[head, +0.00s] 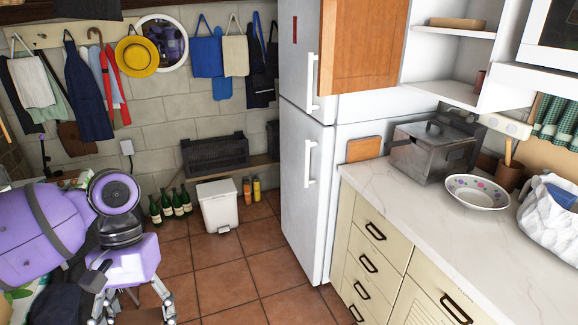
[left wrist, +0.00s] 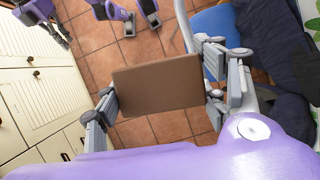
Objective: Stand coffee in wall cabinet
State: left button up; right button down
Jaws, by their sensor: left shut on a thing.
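The coffee (left wrist: 157,85) is a flat-faced brown box in the left wrist view. My left gripper (left wrist: 160,98) is shut on it, one finger at each side, above the tiled floor. In the head view my left gripper (head: 134,306) is at the bottom left, pointing down; the box is mostly hidden there. The white wall cabinet (head: 443,92) is at the upper right, above the counter, its orange wooden door (head: 362,45) open. Purple and grey parts, apparently of my right arm and gripper (left wrist: 95,22), show at the wrist view's top left; its jaw state is unclear.
Below, the counter (head: 400,205) holds a metal cooker (head: 433,150) and a bowl (head: 477,193). The fridge (head: 305,185) stands left of it. The floor between (head: 255,265) is clear.

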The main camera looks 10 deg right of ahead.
aim_at(454, 95)
jog(key=z, duration=2.4)
jog(key=i+j+z, duration=0.25)
jog(key=i+j, duration=0.15)
jog(key=j, duration=0.2)
